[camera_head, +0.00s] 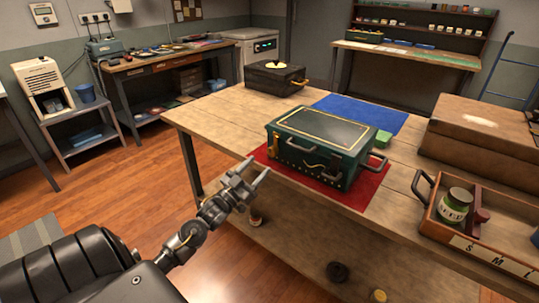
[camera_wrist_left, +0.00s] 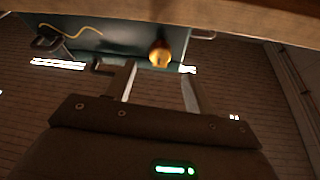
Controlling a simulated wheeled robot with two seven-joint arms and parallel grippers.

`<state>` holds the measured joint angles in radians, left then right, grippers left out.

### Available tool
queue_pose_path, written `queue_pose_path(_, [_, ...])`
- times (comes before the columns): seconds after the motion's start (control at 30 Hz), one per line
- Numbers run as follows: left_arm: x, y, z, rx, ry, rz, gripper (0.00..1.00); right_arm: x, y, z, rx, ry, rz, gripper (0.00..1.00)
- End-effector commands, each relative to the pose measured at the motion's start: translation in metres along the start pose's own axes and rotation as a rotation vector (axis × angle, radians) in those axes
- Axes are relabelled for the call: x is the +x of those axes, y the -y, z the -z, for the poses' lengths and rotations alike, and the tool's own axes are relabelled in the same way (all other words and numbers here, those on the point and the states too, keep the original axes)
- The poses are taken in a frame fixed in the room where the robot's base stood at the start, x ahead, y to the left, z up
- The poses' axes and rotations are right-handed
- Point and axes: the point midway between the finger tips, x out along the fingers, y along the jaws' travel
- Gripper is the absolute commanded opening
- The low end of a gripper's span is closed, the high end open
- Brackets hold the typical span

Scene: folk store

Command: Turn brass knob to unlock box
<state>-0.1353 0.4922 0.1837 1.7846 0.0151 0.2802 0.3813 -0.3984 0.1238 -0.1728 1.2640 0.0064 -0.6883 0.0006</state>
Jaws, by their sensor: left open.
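A dark green box (camera_head: 322,148) with a gold line around its dark lid, metal handles and corners sits on a red mat (camera_head: 366,190). Its lid is down. A brass part (camera_head: 275,148) shows at its left end. In the left wrist view the brass knob (camera_wrist_left: 160,53) stands out from the teal box wall (camera_wrist_left: 110,40), just beyond and roughly between my fingertips. My left gripper (camera_head: 260,170) is open and empty, at the table's front edge, left of the box and apart from it. The right gripper is not in view.
A wooden tray (camera_head: 435,213) with a jar (camera_head: 455,206) stands at the right. Behind it is a brown case (camera_head: 484,127). A black box (camera_head: 275,77), a blue mat (camera_head: 362,112) and a small green block (camera_head: 383,139) lie farther back. The table's left part is clear.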

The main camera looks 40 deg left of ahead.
Motion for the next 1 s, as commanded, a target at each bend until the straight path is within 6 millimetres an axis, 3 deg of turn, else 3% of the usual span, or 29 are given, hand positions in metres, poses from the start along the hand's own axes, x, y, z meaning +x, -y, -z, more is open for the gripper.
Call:
queue_pose_path(0.1, [0.025,0.000,0.002,0.001,-0.003,-0.001,0.54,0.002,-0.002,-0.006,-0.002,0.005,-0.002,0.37])
queue_pose_path(0.3, [0.054,0.001,0.001,0.001,-0.001,0.000,0.54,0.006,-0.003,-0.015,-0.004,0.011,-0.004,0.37])
queue_pose_path(0.5, [0.066,0.000,-0.001,0.001,0.002,0.000,0.54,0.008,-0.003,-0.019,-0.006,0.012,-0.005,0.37])
queue_pose_path(0.77, [0.067,0.000,-0.001,0.001,0.002,0.000,0.54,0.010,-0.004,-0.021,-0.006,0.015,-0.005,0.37])
queue_pose_path(1.0, [0.067,0.000,-0.001,0.001,0.002,0.000,0.25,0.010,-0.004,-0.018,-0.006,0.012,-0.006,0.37])
